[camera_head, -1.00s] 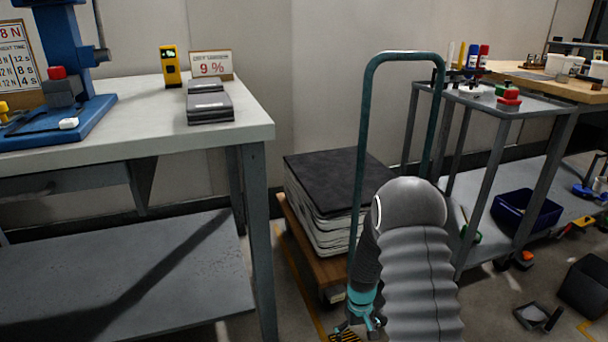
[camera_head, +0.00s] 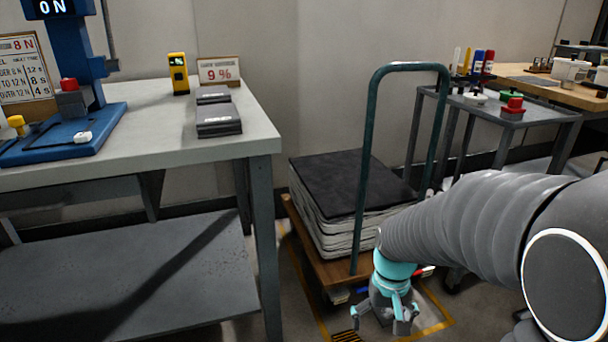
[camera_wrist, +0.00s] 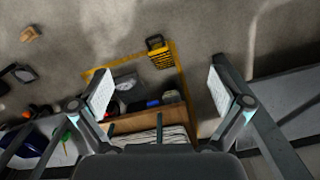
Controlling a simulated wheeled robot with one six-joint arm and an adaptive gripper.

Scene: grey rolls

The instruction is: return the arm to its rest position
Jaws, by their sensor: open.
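My gripper (camera_head: 386,318) hangs low at the end of my grey arm, to the right of the flat cart's front corner in the head view. In the wrist view my gripper (camera_wrist: 160,100) has its two fingers spread wide, with nothing between them. It is open and empty. My arm's ribbed grey sleeve crosses the lower right of the head view and hides part of the floor and the shelf rack behind it.
A cart (camera_head: 330,268) with a dark handle carries a stack of grey sheets (camera_head: 350,185) close behind my gripper. A workbench (camera_head: 190,150) stands left, a grey rack (camera_head: 530,108) right. The wrist view shows a yellow-marked floor patch and a yellow-black item (camera_wrist: 158,52).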

